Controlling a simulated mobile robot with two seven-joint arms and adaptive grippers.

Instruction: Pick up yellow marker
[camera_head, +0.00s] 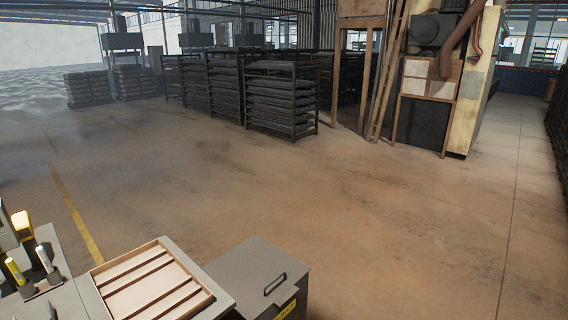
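A yellow marker-like stick (16,271) stands tilted at the lower left of the head view. It appears to be in a small dark holder (42,288) on the grey worktop (70,303). A similar pale stick (44,259) stands just right of it. Both are small, so their details cannot be made out. Neither of my grippers is in view.
A yellow-and-dark device (22,222) stands behind the sticks. A wooden slatted tray (112,269) lies on the worktop, with a grey lidded bin (245,270) to its right. Open floor (350,220) stretches toward racks (281,92) of dark parts.

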